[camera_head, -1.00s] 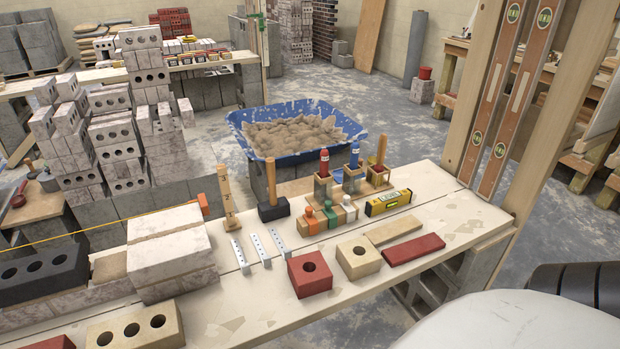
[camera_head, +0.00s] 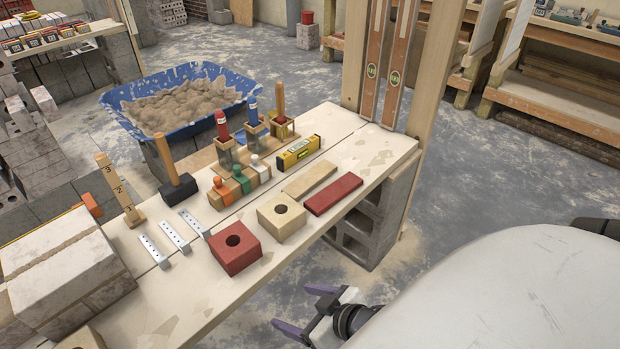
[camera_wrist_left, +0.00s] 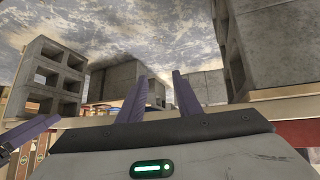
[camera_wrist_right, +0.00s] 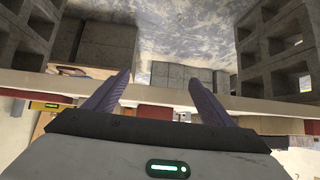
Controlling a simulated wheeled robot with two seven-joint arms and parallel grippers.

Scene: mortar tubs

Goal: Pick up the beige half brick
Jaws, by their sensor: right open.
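The beige half brick (camera_head: 281,217), a block with one round hole, lies on the pale bench top in the head view. It stands between a red half brick (camera_head: 234,248) with one hole and a flat beige strip (camera_head: 309,180). My right gripper (camera_head: 304,311) is open and empty, in front of the bench edge and apart from the brick. Its parted fingers also show in the right wrist view (camera_wrist_right: 160,85). My left gripper (camera_wrist_left: 157,85) shows only in its own wrist view, with fingers apart and nothing between them. I cannot make out the beige brick in either wrist view.
A red strip (camera_head: 333,194), a yellow level (camera_head: 298,151) and small coloured-knob blocks (camera_head: 233,187) lie behind the half bricks. A wooden post (camera_head: 420,75) rises at the bench's far end.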

